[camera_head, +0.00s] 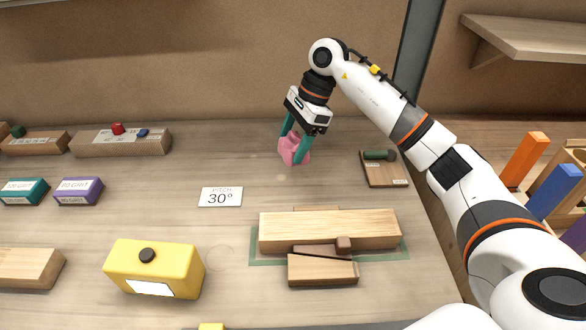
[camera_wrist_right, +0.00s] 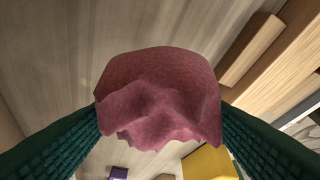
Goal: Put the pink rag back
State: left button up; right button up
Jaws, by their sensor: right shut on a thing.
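The pink rag (camera_head: 292,150) is a crumpled cloth between the teal fingers of my right gripper (camera_head: 296,148), towards the back of the table. My right gripper is shut on it. In the right wrist view the rag (camera_wrist_right: 160,95) fills the middle, pinched between the two green fingers. From the head view I cannot tell whether the rag's lower edge touches the table. My left gripper is not in view.
A wooden board (camera_head: 385,174) with a green roll lies right of the rag. A pitch card (camera_head: 220,197), a long wooden block (camera_head: 330,230) and a yellow block (camera_head: 155,268) lie nearer. Blocks stand at left. The table around the rag is clear.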

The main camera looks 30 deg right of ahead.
jog(key=f, duration=0.3)
jog(key=s+f, duration=0.1)
jog(key=f, duration=0.1)
jog(key=shift+a+p, duration=0.2)
jog(key=shift+p, duration=0.15)
jog(key=shift+w+f, duration=0.15)
jog(key=shift+f, duration=0.15)
notch_tip(320, 180, down, 3)
jog(key=shift+f, duration=0.35)
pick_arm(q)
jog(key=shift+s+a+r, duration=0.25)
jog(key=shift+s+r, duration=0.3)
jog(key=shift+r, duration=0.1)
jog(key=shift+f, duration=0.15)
pick_arm(e)
jog(key=shift+f, duration=0.1)
jog(key=o, duration=0.4)
jog(key=shift+f, duration=0.1)
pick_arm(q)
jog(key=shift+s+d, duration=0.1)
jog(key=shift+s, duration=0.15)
pick_arm(e)
jog(key=o, duration=0.5)
